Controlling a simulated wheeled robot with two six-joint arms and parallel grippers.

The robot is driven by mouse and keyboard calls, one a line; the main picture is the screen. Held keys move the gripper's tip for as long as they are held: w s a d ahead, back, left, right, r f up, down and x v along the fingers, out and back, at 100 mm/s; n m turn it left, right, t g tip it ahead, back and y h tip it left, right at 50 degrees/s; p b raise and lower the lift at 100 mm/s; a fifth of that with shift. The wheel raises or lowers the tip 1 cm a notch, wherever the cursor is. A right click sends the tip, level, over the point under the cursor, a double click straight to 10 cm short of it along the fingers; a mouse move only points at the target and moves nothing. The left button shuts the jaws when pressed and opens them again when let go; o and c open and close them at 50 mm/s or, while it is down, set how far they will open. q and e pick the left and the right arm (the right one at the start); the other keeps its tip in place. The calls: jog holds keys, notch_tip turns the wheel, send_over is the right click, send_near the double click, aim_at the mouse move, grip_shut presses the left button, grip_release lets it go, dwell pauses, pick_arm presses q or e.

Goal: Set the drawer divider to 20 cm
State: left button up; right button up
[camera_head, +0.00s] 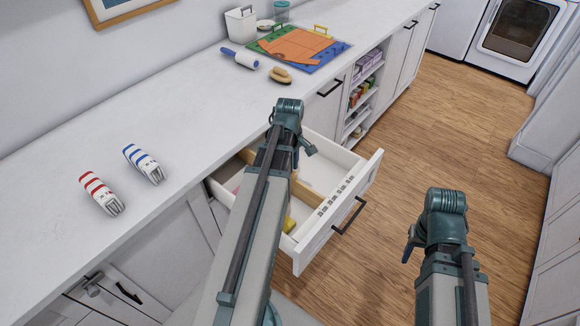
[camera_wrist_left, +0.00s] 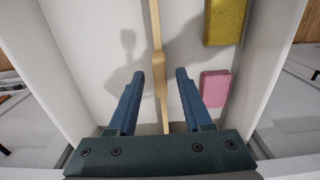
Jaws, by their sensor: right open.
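The white drawer (camera_head: 345,222) stands open, with a row of cm marks (camera_head: 335,197) along its front rim; I cannot read the figures surely. The wooden drawer divider (camera_wrist_left: 157,45) runs across the drawer and shows partly in the head view (camera_head: 247,157), where my left arm hides its middle. My left gripper (camera_wrist_left: 158,85) is open over the drawer. The divider lies between its two fingers, with gaps on both sides. My right gripper (camera_head: 410,243) is open and empty, above the floor to the right of the drawer.
A yellow sponge (camera_wrist_left: 226,22) and a pink block (camera_wrist_left: 214,88) lie in the drawer, right of the divider. The counter holds two striped objects, red (camera_head: 101,192) and blue (camera_head: 143,163), plus a lint roller (camera_head: 240,57), brush (camera_head: 280,75) and colored mat (camera_head: 325,62).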

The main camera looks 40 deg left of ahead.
pick_arm(q)
notch_tip(320, 180, up, 14)
jog(key=p, duration=1.4)
jog(key=shift+f, duration=0.1)
jog(key=s+d+m, duration=0.3)
jog(key=d+m, duration=0.7)
jog(key=d, duration=0.5)
jog(key=s+d+m+y, duration=0.1)
jog(key=s+d+m, duration=0.2)
jog(key=d+m, duration=0.8)
jog(key=d, duration=0.5)
jog(key=shift+s+d, duration=0.15)
jog(key=shift+s, duration=0.1)
